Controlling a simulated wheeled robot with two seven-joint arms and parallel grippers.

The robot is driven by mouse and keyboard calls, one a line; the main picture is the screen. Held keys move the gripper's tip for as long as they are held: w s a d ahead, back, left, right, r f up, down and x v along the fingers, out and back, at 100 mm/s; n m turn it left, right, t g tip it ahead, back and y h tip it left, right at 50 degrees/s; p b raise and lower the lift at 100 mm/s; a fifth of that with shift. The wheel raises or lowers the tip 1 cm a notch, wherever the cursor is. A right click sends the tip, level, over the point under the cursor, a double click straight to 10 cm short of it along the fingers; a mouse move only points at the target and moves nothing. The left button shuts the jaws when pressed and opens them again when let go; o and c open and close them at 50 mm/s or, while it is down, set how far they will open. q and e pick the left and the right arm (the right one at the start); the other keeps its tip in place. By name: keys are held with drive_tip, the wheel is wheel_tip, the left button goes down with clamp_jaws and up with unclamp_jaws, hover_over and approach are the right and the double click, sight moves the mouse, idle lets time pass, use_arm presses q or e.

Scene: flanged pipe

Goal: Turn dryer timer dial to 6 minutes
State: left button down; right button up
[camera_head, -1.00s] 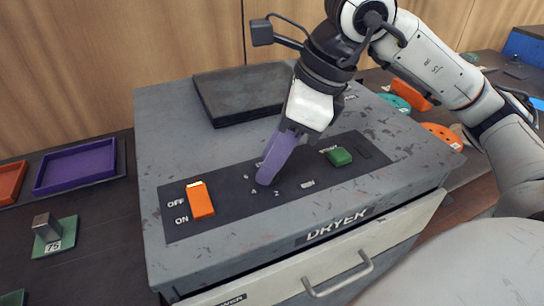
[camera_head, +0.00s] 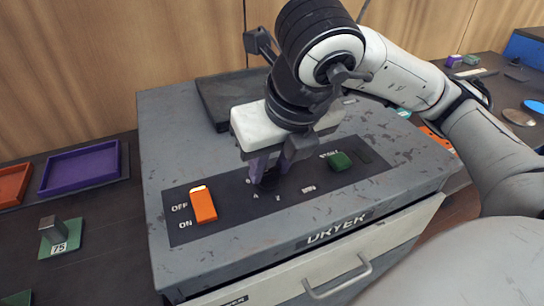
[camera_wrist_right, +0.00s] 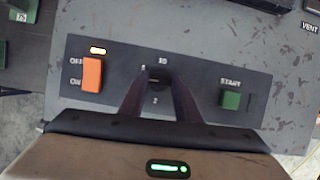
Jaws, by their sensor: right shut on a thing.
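The dryer's dark timer dial (camera_wrist_right: 159,77) sits in the middle of the black control panel, with number marks around it. In the head view the dial (camera_head: 268,182) is mostly covered by my right gripper (camera_head: 269,178). That gripper points down onto the panel, its two purple-grey fingers shut on the dial, one on each side. The wrist view shows the dial between the fingertips, with a 10 above and a 2 below. The dial's pointer cannot be made out. My left gripper is not in view.
The orange OFF/ON switch (camera_head: 203,205) stands left of the dial, and the green START button (camera_head: 339,161) right of it. A dark flat tray (camera_head: 220,101) lies behind on the dryer top. A purple tray (camera_head: 81,168) and a block marked 75 (camera_head: 53,230) are at the left.

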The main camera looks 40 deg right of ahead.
drive_tip(key=m+p, duration=0.1)
drive_tip(key=m+h, duration=0.1)
drive_tip(key=shift+a+r+m+p, duration=0.1)
drive_tip(key=shift+r+m+p, duration=0.15)
drive_tip(key=shift+m+p, duration=0.15)
drive_tip(key=shift+w+a+f+m+g+h+p, duration=0.1)
drive_tip(key=shift+m+g+h+p, duration=0.25)
drive_tip(key=shift+m, duration=0.5)
drive_tip(key=shift+w+f+m+g+h+p, duration=0.1)
drive_tip(key=shift+m+g+h+p, duration=0.25)
drive_tip(key=shift+m, duration=0.5)
drive_tip(key=o, duration=1)
drive_tip(key=shift+s, duration=0.1)
drive_tip(key=shift+o, duration=0.2)
drive_tip(key=shift+r, duration=0.1)
drive_tip(key=p+v, duration=0.1)
drive_tip(key=v, duration=0.9)
drive_tip(key=shift+s, duration=0.15)
